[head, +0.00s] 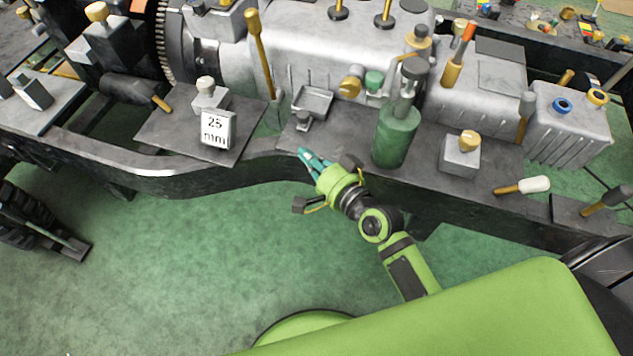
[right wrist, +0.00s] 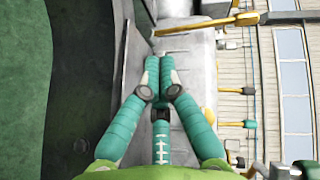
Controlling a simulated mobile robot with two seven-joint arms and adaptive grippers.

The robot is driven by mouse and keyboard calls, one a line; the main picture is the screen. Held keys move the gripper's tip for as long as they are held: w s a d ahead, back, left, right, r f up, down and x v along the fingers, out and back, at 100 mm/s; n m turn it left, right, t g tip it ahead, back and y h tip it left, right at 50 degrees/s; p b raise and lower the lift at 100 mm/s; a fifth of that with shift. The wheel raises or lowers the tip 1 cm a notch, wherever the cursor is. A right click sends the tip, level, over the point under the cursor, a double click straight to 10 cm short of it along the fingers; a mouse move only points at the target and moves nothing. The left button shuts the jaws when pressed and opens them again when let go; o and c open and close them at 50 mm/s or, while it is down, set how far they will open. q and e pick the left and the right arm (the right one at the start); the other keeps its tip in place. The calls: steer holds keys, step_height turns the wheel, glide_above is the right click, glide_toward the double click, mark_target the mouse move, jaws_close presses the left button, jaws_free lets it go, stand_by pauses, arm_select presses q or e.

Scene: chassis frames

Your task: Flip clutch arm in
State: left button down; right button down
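No part is labelled as the clutch arm. A brass lever (head: 258,50) stands upright beside the ribbed bell housing in the head view and may be it. A long brass bar with a flat end (right wrist: 205,24) crosses the top of the right wrist view; I cannot tell if it is the same lever. My right gripper (head: 307,158) is at the chassis rail's near edge, below and right of the lever and apart from it. In the right wrist view its teal fingers (right wrist: 158,62) come together at the tips, with nothing seen between them. My left gripper is out of view.
A green cylinder (head: 397,135) stands on the rail close right of my right gripper. A small grey tray (head: 313,100) and a "25 mm" block (head: 217,129) are behind and to its left. A white-tipped handle (head: 533,185) lies farther right. The green floor (head: 220,230) in front is clear.

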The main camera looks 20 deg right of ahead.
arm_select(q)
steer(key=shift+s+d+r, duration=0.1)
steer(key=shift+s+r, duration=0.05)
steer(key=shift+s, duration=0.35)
arm_select(e)
steer(key=s+f+n+g, duration=0.2)
steer(key=s+f, duration=0.1)
steer(key=f, duration=0.2)
steer(key=shift+d+f, duration=0.25)
steer(key=shift+f, duration=0.05)
steer(key=shift+s, duration=0.1)
